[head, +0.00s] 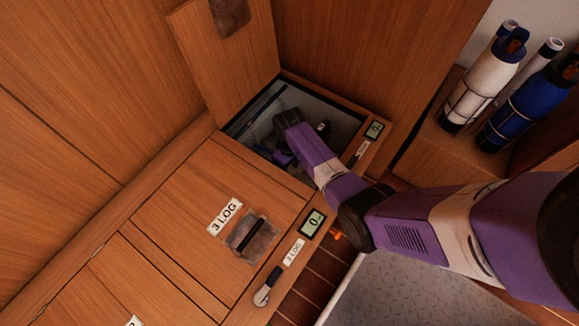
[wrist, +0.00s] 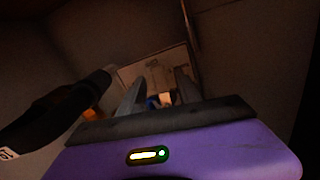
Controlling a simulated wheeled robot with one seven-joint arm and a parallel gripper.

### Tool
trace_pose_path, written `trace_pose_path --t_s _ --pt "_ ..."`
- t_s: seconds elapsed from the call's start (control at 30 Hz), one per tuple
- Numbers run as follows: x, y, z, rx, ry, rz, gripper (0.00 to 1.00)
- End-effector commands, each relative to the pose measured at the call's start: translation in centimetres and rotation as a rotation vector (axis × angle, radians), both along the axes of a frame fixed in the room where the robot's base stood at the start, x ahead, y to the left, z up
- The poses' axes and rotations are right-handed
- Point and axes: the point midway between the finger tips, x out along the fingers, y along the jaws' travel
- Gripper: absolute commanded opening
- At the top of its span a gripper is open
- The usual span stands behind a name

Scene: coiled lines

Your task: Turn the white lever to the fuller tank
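My gripper (head: 282,156) is down inside the open locker (head: 351,107) in the head view, seen small and partly covered by my arm. In the wrist view its two fingers (wrist: 159,80) stand apart, with no object clearly held between them. Small blue and orange shapes (wrist: 153,102) show beyond the fingers, too dark to identify. A pale panel (wrist: 153,68) lies farther back. I cannot make out a white lever or tanks inside the locker. Two small displays stand on the front edge: one by the open locker (head: 375,130), one reading 0 (head: 313,223) by the closed lid.
The raised wooden lid (head: 226,60) stands behind the opening. A closed lid (head: 185,215) marked 3 LOG is nearer, with a pale-ended latch (head: 262,295) on its edge. A black rod-like part (wrist: 65,108) is left of the fingers. White (head: 482,85) and blue (head: 520,108) cylinders stand right.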

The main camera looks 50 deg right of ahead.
Motion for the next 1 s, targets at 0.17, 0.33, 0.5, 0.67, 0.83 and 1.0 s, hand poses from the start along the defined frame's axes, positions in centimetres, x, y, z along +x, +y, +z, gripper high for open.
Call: trace_pose_path --t_s 0.17,0.33,0.5,0.67,0.83,1.0 --pt "0.0 0.0 1.6 -0.001 -0.001 0.000 0.40" --pt "0.1 0.0 4.6 -0.001 -0.003 0.000 0.40" --pt "0.0 0.0 6.8 0.000 0.000 0.001 0.40" --pt "0.0 0.0 7.7 0.000 0.000 0.001 0.40" --pt "0.0 0.0 7.8 0.000 0.001 0.000 0.40" --pt "0.0 0.1 7.6 0.000 0.000 0.002 0.26"
